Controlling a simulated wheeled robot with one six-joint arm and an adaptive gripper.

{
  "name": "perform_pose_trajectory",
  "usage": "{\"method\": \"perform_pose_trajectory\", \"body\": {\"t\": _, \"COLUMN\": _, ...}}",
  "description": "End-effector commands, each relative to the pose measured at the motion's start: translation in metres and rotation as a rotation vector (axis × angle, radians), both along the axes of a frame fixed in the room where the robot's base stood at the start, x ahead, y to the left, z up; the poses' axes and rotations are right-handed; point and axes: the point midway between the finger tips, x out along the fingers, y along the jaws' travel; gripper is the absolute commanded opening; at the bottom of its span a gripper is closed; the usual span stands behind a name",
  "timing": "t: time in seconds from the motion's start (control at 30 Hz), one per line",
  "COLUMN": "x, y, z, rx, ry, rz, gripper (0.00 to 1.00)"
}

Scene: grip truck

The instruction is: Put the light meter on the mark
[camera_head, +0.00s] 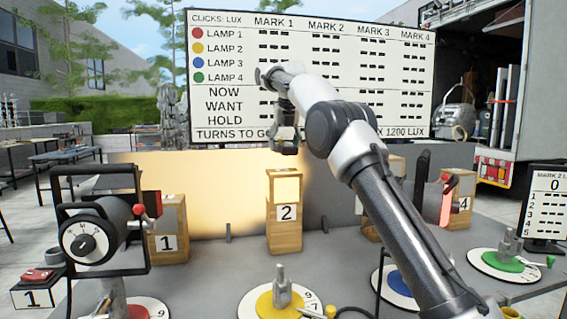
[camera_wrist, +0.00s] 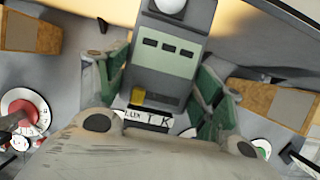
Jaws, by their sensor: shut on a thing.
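My gripper (camera_head: 285,135) is in front of the lower part of the board, above the wooden block marked 2 (camera_head: 285,232). In the wrist view, the green pads of my gripper (camera_wrist: 163,78) are closed on both sides of the light meter (camera_wrist: 168,60). The meter is a grey box with a pale green face, small dark windows and a white dome. In the head view the meter is hard to tell from the dark fingers. Block 1 (camera_head: 168,243) stands to the left and block 4 (camera_head: 461,203) to the right. Block 3 is mostly hidden by my arm.
A large board (camera_head: 230,75) lists lamps and marks. Round dials, red (camera_head: 148,308), yellow (camera_head: 262,303), blue and green (camera_head: 505,262), line the table's front. A lamp (camera_head: 95,238) stands at left, a small screen (camera_head: 547,205) at right. A warm glow lights the back panel.

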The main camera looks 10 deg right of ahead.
Motion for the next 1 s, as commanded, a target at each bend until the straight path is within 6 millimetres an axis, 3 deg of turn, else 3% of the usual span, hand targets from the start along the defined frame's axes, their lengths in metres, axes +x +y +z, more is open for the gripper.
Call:
{"method": "perform_pose_trajectory", "body": {"t": 0.23, "x": 0.009, "y": -0.001, "z": -0.002, "rx": 0.000, "ry": -0.001, "rz": 0.000, "gripper": 0.28}}
{"method": "perform_pose_trajectory", "body": {"t": 0.67, "x": 0.008, "y": 0.000, "z": -0.030, "rx": 0.000, "ry": -0.001, "rz": 0.000, "gripper": 0.28}}
{"method": "perform_pose_trajectory", "body": {"t": 1.0, "x": 0.011, "y": -0.001, "z": -0.069, "rx": 0.000, "ry": -0.001, "rz": 0.000, "gripper": 0.28}}
